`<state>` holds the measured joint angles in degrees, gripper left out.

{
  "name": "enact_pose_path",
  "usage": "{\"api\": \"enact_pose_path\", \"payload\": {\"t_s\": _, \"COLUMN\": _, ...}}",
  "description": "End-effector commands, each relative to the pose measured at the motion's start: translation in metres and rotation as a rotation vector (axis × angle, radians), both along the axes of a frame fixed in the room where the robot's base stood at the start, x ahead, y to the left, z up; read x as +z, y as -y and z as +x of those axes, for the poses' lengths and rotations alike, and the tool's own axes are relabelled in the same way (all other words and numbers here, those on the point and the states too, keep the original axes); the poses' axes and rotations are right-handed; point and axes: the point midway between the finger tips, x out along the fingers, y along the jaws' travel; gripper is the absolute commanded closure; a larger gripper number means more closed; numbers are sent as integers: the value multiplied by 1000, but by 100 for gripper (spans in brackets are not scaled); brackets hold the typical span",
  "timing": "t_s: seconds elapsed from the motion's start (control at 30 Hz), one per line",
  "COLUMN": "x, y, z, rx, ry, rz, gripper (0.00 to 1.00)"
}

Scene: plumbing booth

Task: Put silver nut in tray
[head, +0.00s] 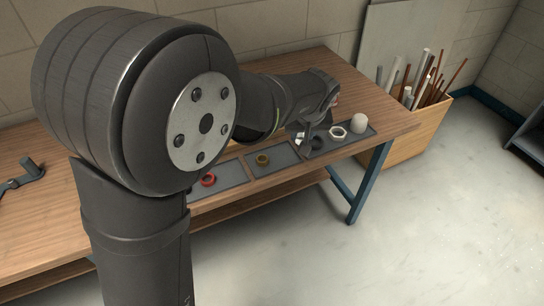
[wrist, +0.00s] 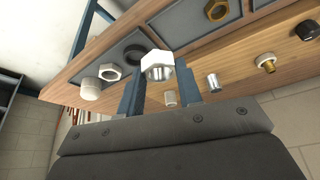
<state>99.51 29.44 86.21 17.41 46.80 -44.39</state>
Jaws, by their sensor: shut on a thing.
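My gripper (wrist: 158,82) is shut on a silver hex nut (wrist: 157,66), held between the two blue-grey fingertips. In the head view my gripper (head: 301,136) is over the right part of the row of trays, and my own arm partly hides it. A second silver-white hex nut (head: 338,132) lies in the grey tray (head: 348,140) at the right end, beside a pale cap (head: 358,124). That lying nut also shows in the wrist view (wrist: 109,73), left of the held one. I cannot tell the held nut's height above the bench.
In the wrist view a silver cylinder (wrist: 213,82), a brass fitting (wrist: 266,63) and a black piece (wrist: 307,30) stand on the wooden bench. A pipe crate (head: 405,150) is at the right.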

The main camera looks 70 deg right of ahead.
Motion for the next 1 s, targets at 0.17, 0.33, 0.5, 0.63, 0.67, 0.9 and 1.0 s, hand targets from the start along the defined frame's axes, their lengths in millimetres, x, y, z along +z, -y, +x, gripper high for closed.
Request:
{"api": "enact_pose_path", "payload": {"t_s": 0.17, "x": -9, "y": -16, "z": -31, "rx": -37, "ry": -1, "rz": 0, "gripper": 91}}
{"api": "enact_pose_path", "payload": {"t_s": 0.33, "x": -21, "y": -12, "z": -21, "rx": -38, "ry": -1, "rz": 2, "gripper": 91}}
{"api": "enact_pose_path", "payload": {"t_s": 0.5, "x": -45, "y": 6, "z": 14, "rx": -36, "ry": -1, "rz": 2, "gripper": 91}}
{"api": "enact_pose_path", "payload": {"t_s": 0.63, "x": -62, "y": 20, "z": 39, "rx": -37, "ry": -2, "rz": 2, "gripper": 91}}
{"api": "enact_pose_path", "payload": {"t_s": 0.67, "x": -66, "y": 23, "z": 44, "rx": -36, "ry": -2, "rz": 1, "gripper": 91}}
{"api": "enact_pose_path", "payload": {"t_s": 0.9, "x": -80, "y": 35, "z": 66, "rx": -42, "ry": -1, "rz": 0, "gripper": 91}}
{"api": "enact_pose_path", "payload": {"t_s": 1.0, "x": -86, "y": 36, "z": 67, "rx": -42, "ry": -1, "rz": 0, "gripper": 91}}
